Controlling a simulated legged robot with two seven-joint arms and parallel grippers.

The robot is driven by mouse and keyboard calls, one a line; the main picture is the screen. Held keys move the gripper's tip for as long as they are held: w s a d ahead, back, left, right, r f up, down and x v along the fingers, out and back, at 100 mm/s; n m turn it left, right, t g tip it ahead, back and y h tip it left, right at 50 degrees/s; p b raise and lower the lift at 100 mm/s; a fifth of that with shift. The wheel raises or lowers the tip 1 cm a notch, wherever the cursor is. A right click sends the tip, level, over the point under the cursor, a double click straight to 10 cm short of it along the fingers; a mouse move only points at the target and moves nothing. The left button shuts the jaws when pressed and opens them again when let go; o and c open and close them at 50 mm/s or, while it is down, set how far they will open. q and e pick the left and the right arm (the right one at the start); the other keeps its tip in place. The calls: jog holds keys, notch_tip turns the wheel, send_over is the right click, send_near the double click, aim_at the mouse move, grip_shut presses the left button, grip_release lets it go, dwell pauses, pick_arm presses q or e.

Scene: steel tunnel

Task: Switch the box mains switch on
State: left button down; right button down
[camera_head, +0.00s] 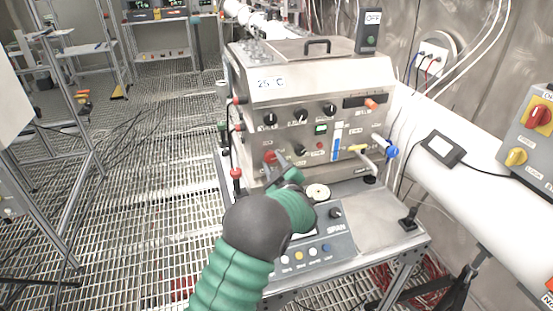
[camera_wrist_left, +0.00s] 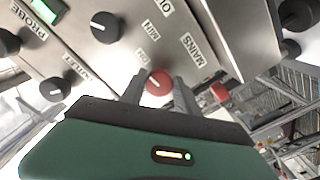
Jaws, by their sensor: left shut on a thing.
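The steel box (camera_head: 320,90) stands on a bench, with a front panel of knobs, labels and a green lit display. Its mains switch is a red round knob (camera_head: 269,156) at the lower left of the panel. The knob also shows in the left wrist view (camera_wrist_left: 158,81), near the MAINS label (camera_wrist_left: 200,50). My left gripper (camera_head: 277,165) is at the panel, with one grey finger on each side of the red knob, shut on it. The knob's exact turn angle cannot be told. My right gripper is not in view.
A small SPAN control unit (camera_head: 322,247) sits on the bench below. A white pipe (camera_head: 480,175) runs along the right wall. Grated floor (camera_head: 130,200) lies open at left.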

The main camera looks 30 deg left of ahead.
pick_arm(q)
jog(key=shift+a+r+m+p, duration=0.3)
jog(key=shift+a+r+m, duration=0.1)
jog(key=shift+r+m, duration=0.15)
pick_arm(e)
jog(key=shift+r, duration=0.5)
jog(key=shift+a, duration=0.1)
pick_arm(q)
jog(key=c, duration=1.3)
grip_release()
jog(key=o, duration=0.4)
jog(key=shift+w+a+f, duration=0.1)
jog(key=shift+f, duration=0.3)
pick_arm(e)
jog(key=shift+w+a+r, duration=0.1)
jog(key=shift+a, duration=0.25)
pick_arm(q)
jog(key=shift+s+d, duration=0.2)
jog(key=shift+d, duration=0.2)
jog(key=v, duration=1.6)
jog(key=shift+b, duration=0.3)
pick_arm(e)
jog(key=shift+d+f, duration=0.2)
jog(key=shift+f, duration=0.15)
